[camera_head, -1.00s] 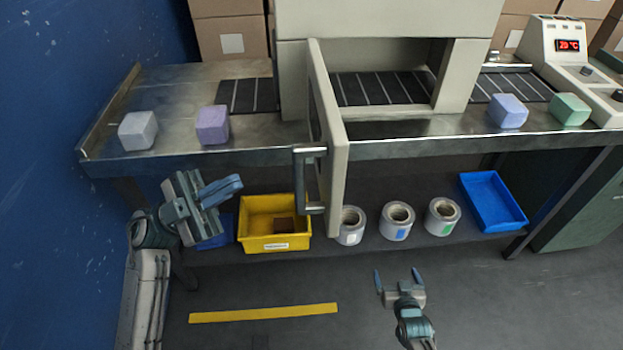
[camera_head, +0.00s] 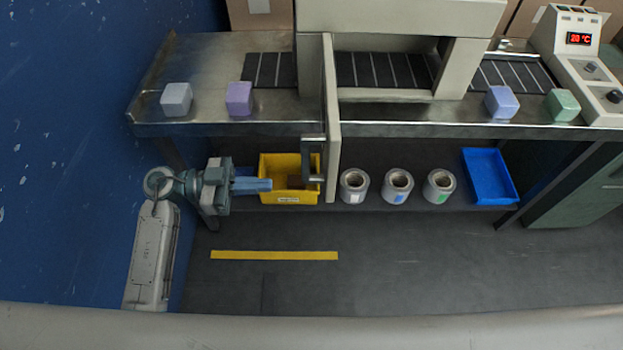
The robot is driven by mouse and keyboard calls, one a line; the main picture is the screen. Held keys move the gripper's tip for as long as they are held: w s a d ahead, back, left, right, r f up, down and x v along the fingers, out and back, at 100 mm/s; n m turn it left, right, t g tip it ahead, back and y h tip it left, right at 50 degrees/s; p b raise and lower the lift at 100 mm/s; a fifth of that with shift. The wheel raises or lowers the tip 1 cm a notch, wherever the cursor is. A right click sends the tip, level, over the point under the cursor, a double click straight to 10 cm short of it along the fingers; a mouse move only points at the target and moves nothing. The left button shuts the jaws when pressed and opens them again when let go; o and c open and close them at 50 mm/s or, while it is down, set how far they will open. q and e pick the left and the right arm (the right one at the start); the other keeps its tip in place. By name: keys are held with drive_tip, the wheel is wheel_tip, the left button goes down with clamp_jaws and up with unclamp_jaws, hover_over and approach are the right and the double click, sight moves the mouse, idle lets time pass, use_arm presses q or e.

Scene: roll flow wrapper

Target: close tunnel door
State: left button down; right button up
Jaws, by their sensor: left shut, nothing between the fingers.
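The tunnel door (camera_head: 332,120) is a beige panel standing open, seen almost edge-on, swung out toward me from the left side of the tunnel opening. Its dark bar handle (camera_head: 312,165) is on the door's left face near the outer end. The beige tunnel housing (camera_head: 400,15) stands over the conveyor and its opening (camera_head: 384,72) is uncovered. My left gripper (camera_head: 268,185) is shut and empty, pointing right toward the handle. In the picture it overlaps the yellow bin, with a gap left of the handle. My right gripper is out of view.
A grey block (camera_head: 176,99), purple block (camera_head: 239,99), blue block (camera_head: 501,102) and green block (camera_head: 561,105) sit on the metal bench (camera_head: 420,130). The lower shelf holds a yellow bin (camera_head: 291,198), several rolls (camera_head: 397,187) and a blue tray (camera_head: 490,177). A blue wall (camera_head: 80,140) stands left.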

use_arm(q)
drive_tip(key=d+p, duration=0.2)
drive_tip(key=d, duration=0.8)
drive_tip(key=shift+d, duration=0.3)
drive_tip(key=shift+w+r, duration=0.1)
